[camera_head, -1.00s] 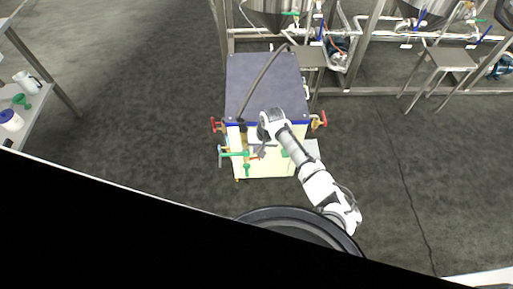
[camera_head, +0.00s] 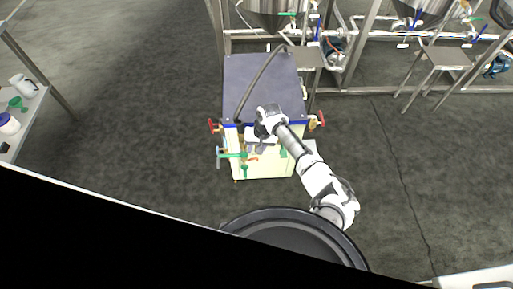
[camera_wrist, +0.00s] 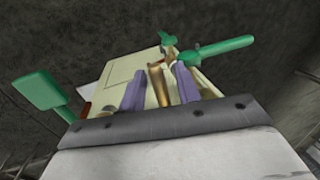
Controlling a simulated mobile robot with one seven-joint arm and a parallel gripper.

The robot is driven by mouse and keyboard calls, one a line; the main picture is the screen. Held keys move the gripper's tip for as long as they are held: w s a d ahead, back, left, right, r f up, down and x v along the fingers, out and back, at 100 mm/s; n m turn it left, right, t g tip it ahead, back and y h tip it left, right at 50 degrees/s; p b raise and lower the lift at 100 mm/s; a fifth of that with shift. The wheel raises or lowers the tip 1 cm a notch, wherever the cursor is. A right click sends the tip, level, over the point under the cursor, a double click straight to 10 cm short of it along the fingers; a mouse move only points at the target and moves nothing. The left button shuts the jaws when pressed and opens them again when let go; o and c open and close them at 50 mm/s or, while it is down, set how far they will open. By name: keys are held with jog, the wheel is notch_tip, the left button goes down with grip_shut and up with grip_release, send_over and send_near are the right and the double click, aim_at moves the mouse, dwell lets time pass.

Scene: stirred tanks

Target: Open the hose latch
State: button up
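The blue-topped cart (camera_head: 262,85) stands ahead with its cream front toward me. Green-handled fittings (camera_head: 234,155) are on its front left; no part is plain enough for me to name it as the hose latch. My gripper (camera_head: 258,147) is at the upper front of the cart. In the wrist view the two purple-grey fingers of my gripper (camera_wrist: 160,88) are apart. A brass piece (camera_wrist: 158,84) shows between them, with small gaps at both sides. A green handle (camera_wrist: 222,47) lies beyond the right finger. A green paddle (camera_wrist: 38,89) is at the far left.
A dark hose (camera_head: 258,82) runs over the cart top. Red valve handles (camera_head: 213,125) (camera_head: 321,119) stick out at both sides. Steel tanks with pipes and a step stool (camera_head: 447,57) are behind. A shelf (camera_head: 30,112) is at the left.

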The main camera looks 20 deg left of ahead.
notch_tip(320, 180, up, 14)
jog(key=w+d+b, duration=0.1)
jog(key=d, duration=0.1)
jog(key=shift+d+f+b, duration=0.2)
jog(key=shift+d+b, duration=0.1)
jog(key=shift+b, duration=0.1)
dwell(0.4)
